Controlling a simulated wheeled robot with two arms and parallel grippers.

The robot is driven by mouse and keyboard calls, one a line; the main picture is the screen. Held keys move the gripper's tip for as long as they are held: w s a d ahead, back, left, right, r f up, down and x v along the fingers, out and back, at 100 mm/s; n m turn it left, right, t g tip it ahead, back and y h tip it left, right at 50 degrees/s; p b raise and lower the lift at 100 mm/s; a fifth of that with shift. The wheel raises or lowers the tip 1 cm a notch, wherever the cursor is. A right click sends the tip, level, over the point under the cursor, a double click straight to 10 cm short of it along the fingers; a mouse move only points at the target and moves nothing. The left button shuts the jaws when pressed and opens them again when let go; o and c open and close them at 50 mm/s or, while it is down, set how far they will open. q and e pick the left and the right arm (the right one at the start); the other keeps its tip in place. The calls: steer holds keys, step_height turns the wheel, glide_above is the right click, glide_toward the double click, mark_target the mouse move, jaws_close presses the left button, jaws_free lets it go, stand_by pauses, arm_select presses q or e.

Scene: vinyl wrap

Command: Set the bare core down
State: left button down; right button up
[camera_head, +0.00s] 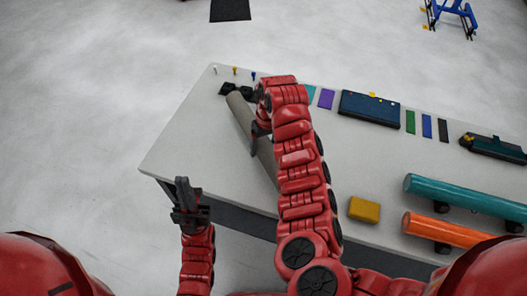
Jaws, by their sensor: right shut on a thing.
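The bare core (240,108) is a long grey-brown tube lying diagonally over the left part of the white table. Its far end is by a small black holder (229,88); I cannot tell whether it rests on it. My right arm reaches over the table and covers part of the tube. My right gripper (258,112) is shut on the core, its fingertips largely hidden by the wrist. My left gripper (187,194) is off the table's front-left edge, pointing up and empty; its finger gap is unclear.
The white table (190,135) is bare at the left. A yellow block (364,209), a teal roll (460,195) and an orange roll (440,231) lie at the right. A dark blue case (369,107), coloured strips and a dark tool (495,147) line the back edge. Small pegs (234,70) stand at the far corner.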

mark_target(265, 141)
step_height(265, 141, down, 3)
steer(key=shift+s+r+p, duration=0.1)
steer(key=shift+r+p, duration=0.05)
steer(key=shift+p, duration=0.45)
steer(key=shift+f, duration=0.35)
steer(key=o, duration=1.5)
steer(key=shift+f, duration=0.1)
steer(key=r, duration=0.2)
steer(key=r+b, duration=0.1)
steer(key=r, duration=0.1)
steer(key=r+b, duration=0.1)
steer(key=r, duration=0.1)
steer(key=shift+w+d+r, duration=0.25)
steer(key=shift+w+r, duration=0.05)
steer(key=shift+r, duration=0.05)
step_height(265, 141, up, 4)
steer(key=shift+w+d+r+p, duration=0.1)
steer(key=shift+p, duration=0.45)
steer(key=shift+d+r, duration=0.2)
steer(key=shift+r, duration=0.45)
